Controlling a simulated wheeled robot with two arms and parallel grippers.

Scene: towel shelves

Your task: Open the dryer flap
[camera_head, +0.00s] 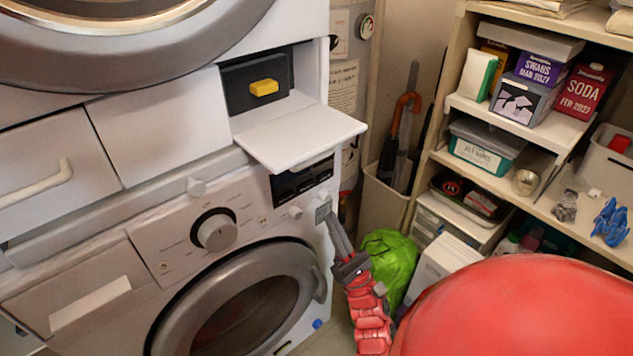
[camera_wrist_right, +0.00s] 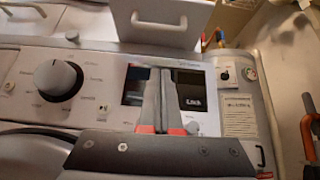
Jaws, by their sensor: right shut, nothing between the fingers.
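The white dryer flap (camera_head: 303,137) is folded down and stands out nearly level from the upper machine. Behind it is an open dark recess (camera_head: 258,82) with a yellow block (camera_head: 264,87) inside. In the right wrist view a white panel with a bar handle (camera_wrist_right: 158,21), seemingly the flap's outer face, shows at the top. My right gripper (camera_head: 323,212) is shut and empty, below and apart from the flap, in front of the lower machine's control panel. Its closed fingers also show in the right wrist view (camera_wrist_right: 158,80). My left gripper is not in view.
The washer knob (camera_head: 217,231) and round door (camera_head: 245,310) lie left of my right gripper. A bin with umbrellas (camera_head: 382,200), a green bag (camera_head: 391,255) and loaded shelves (camera_head: 520,165) stand to the right. Free room between machines and shelves is narrow.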

